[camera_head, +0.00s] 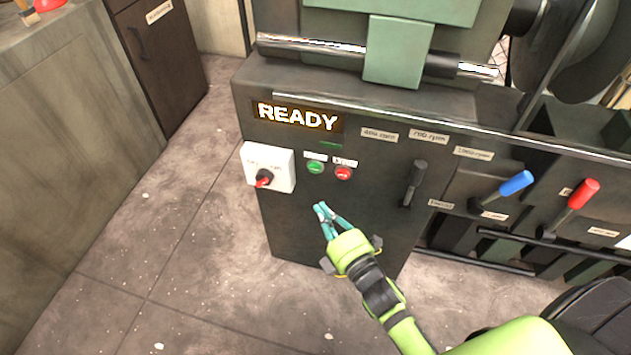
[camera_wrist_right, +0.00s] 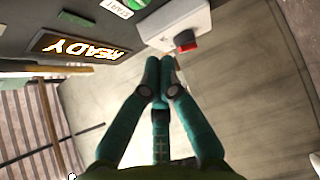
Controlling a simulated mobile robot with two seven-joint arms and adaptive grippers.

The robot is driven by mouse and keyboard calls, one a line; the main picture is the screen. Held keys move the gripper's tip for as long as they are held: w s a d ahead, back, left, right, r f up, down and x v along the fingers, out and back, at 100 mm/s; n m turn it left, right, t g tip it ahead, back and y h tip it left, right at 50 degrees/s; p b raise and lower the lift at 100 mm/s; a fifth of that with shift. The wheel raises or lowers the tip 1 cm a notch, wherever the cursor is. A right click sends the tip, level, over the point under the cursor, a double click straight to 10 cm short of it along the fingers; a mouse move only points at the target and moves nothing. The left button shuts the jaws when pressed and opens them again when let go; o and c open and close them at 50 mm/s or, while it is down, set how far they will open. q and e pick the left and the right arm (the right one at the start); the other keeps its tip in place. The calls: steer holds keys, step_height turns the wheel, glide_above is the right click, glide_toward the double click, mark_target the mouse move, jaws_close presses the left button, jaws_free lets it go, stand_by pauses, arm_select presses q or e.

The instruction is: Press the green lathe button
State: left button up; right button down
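The green button (camera_head: 315,167) is a small round button on the dark front panel of the lathe (camera_head: 330,215), under a small white label. In the right wrist view a green button (camera_wrist_right: 138,3) shows at the top edge beside a label reading START. My right gripper (camera_head: 321,208) has teal fingers and is a little below the green button in the head view, apart from it. In the right wrist view its fingertips (camera_wrist_right: 161,62) are together with nothing between them. My left gripper is in neither view.
A red button (camera_head: 343,173) is just right of the green one. A white switch box (camera_head: 282,158) with a red knob is at the left. A lit READY sign (camera_head: 297,117) is above. A black lever (camera_head: 414,184), blue-handled lever (camera_head: 502,190) and red-handled lever (camera_head: 572,207) are at the right.

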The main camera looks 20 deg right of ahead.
mark_target(316, 181)
arm_select(q)
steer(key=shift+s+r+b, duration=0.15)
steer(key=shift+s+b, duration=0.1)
steer(key=shift+b, duration=0.1)
arm_select(e)
steer(key=w, duration=0.6)
steer(key=w+d, duration=0.1)
steer(key=w, duration=0.2)
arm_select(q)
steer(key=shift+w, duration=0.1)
arm_select(e)
steer(key=shift+w+d, duration=0.1)
